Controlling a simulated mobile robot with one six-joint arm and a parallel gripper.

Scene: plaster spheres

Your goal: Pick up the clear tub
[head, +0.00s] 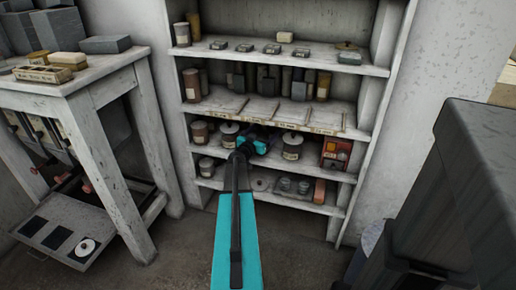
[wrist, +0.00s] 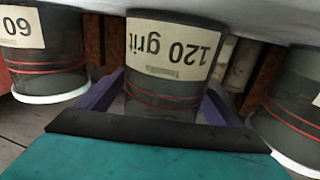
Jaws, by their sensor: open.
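The clear tub (wrist: 163,92), grey and see-through with a "120 grit" label and red bands, stands in the middle of the wrist view, where the picture is upside down. My gripper (wrist: 162,84) is open, with its purple fingers on either side of this tub. I cannot tell whether either finger touches it. In the head view my gripper (head: 262,142) reaches into the shelf unit, between two labelled tubs. The tub between my fingers is mostly hidden there behind my gripper.
A tub labelled "60" (wrist: 42,50) and another tub (wrist: 292,105) stand close on either side. In the head view a red box (head: 336,154) stands to the right on the same shelf (head: 325,174). The shelf above (head: 285,114) holds several flat pieces.

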